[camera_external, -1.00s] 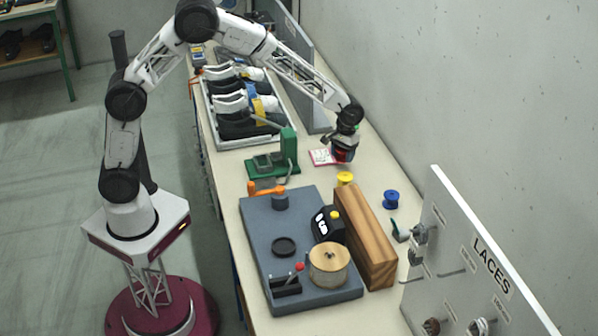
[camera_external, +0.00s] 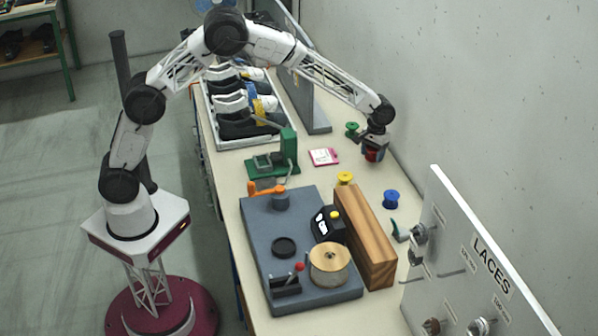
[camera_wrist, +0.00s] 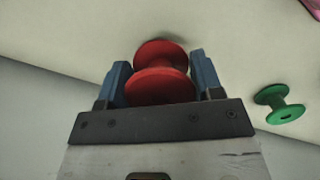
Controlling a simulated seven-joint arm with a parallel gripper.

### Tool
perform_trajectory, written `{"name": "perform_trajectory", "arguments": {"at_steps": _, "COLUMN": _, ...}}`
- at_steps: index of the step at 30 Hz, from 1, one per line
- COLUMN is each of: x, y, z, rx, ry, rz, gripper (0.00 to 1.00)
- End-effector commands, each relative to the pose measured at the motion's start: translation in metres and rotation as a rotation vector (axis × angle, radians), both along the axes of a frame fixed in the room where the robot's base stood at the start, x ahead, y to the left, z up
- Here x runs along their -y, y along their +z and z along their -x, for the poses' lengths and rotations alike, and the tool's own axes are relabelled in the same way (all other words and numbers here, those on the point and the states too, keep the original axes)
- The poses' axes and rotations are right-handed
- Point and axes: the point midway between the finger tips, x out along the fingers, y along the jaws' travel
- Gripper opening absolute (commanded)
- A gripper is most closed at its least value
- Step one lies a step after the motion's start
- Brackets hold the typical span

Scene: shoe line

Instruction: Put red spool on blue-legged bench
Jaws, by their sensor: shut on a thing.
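The red spool (camera_external: 372,156) is between the fingers of my gripper (camera_external: 375,146), at the right side of the long bench (camera_external: 318,180) near the wall. In the wrist view, the red spool (camera_wrist: 160,82) sits between the two blue fingers of my gripper (camera_wrist: 161,75), which is shut on it. It appears held above the pale bench top; the exact gap is hard to tell. A little blue shows under the bench's front left edge, but most of its legs are hidden.
A green spool (camera_external: 352,130) stands just behind my gripper. A yellow spool (camera_external: 345,178) and a blue spool (camera_external: 391,198) stand nearer the camera. A pink-edged card (camera_external: 324,157) lies to the left. A wooden block (camera_external: 366,235) and the LACES board (camera_external: 470,260) stand in front.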

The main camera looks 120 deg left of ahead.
Motion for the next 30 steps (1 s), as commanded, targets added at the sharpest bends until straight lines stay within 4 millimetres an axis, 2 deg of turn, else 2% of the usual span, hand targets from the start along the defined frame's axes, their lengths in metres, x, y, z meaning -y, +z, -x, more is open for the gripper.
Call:
{"name": "perform_trajectory", "arguments": {"at_steps": 12, "x": -0.001, "y": -0.002, "z": -0.001, "rx": 0.000, "ry": 0.000, "rz": 0.001, "gripper": 0.37}}
{"name": "perform_trajectory", "arguments": {"at_steps": 22, "x": -0.001, "y": -0.030, "z": -0.001, "rx": -0.001, "ry": 0.000, "rz": 0.001, "gripper": 0.37}}
{"name": "perform_trajectory", "arguments": {"at_steps": 30, "x": -0.001, "y": -0.035, "z": -0.001, "rx": 0.000, "ry": 0.000, "rz": 0.000, "gripper": 0.37}}
